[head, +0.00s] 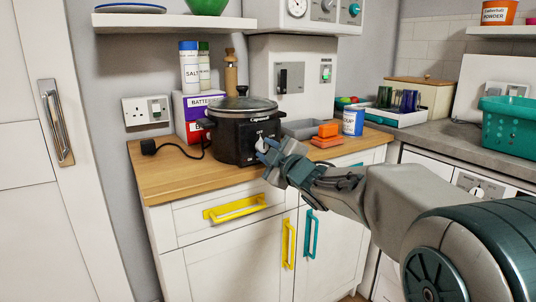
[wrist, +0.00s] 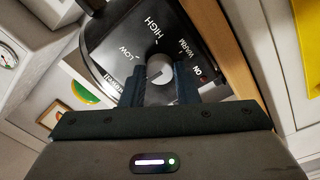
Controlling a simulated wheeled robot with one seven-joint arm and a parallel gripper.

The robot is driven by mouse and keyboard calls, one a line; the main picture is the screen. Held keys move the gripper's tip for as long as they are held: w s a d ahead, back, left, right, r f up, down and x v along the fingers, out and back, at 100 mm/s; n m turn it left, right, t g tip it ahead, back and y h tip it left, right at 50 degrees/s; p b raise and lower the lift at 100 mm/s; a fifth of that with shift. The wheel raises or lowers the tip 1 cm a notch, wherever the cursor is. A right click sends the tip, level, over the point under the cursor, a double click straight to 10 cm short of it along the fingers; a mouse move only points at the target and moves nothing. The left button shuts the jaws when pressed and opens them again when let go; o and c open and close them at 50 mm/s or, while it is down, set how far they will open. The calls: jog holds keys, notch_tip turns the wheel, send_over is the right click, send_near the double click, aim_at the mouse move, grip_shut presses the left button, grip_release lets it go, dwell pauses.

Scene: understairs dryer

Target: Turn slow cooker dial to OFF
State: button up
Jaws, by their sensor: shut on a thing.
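The black slow cooker (head: 230,142) with a glass lid stands on the wooden worktop of the white cabinet. My gripper (head: 265,148) reaches its front panel from the right. In the wrist view the panel of the slow cooker (wrist: 112,45) carries the words LOW, HIGH, WARM and ON around the grey dial (wrist: 158,66). My fingers (wrist: 160,84) are shut on the dial, one on each side. The dial's pointer is not clear.
Yellow handles (head: 235,208) stick out below.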

dwell(0.3)
jog(key=o, duration=1)
jog(key=shift+c, duration=0.2)
jog(key=p+v, duration=0.2)
jog(key=v, duration=1.1)
jog(key=shift+s, duration=0.35)
jog(key=shift+d, duration=0.15)
